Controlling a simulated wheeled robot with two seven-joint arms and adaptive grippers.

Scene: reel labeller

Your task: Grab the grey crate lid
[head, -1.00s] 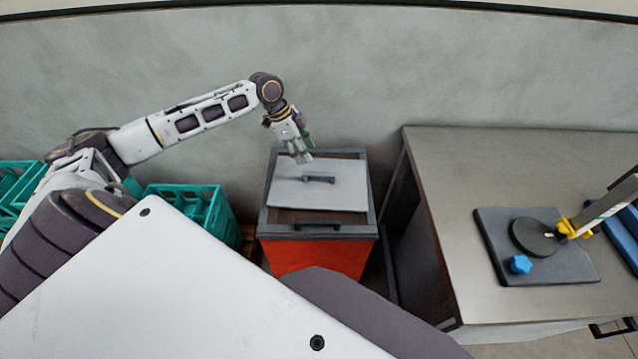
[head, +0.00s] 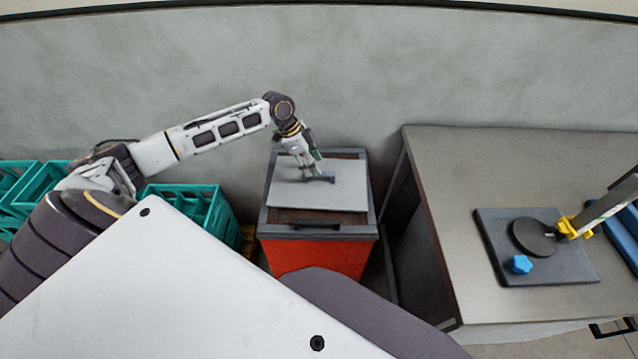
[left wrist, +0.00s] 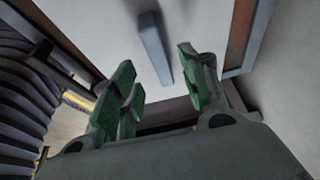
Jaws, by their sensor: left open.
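The grey crate lid (head: 325,191) lies flat on top of the orange-red crate (head: 320,256), inside its dark rim. A dark bar handle (head: 324,179) stands up from the lid's middle. My left gripper (head: 311,176) is open and close over the lid at the handle's left end. In the left wrist view the handle (left wrist: 154,46) shows beyond the green-padded fingers (left wrist: 160,85), roughly in line with the gap between them. Whether the fingers touch the handle or lid cannot be told. My right gripper is not in view.
Teal crates (head: 190,207) stand left of the orange-red crate. A grey metal table (head: 450,240) stands close on the right, bearing a dark plate (head: 550,270) with a black disc, a blue knob (head: 520,264) and a yellow clamp. A wall is behind.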

